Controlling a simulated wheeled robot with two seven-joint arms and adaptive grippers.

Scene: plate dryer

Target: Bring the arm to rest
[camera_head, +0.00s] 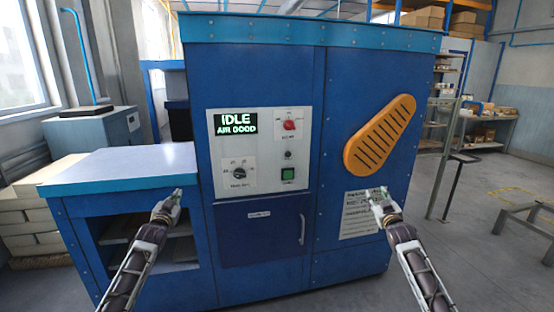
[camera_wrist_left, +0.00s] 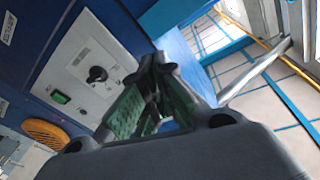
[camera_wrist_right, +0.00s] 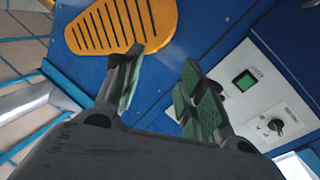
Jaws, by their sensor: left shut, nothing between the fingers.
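My left gripper (camera_head: 177,194) is in front of the low blue side cabinet, apart from the panel. In the left wrist view its green-padded fingers (camera_wrist_left: 155,85) come together at the tips with nothing between them. My right gripper (camera_head: 377,192) is in front of the right blue door, by the white notice sheet. In the right wrist view its fingers (camera_wrist_right: 160,75) stand apart with a gap and nothing between them. Both arms reach up from the bottom edge of the head view.
The blue machine (camera_head: 345,75) fills the middle, with a control panel (camera_head: 262,150) reading IDLE AIR GOOD. An orange slotted cover (camera_head: 380,135) sits on its right door. A lower door has a handle (camera_head: 302,228). A metal rail frame (camera_head: 525,215) stands at the right; floor lies open between.

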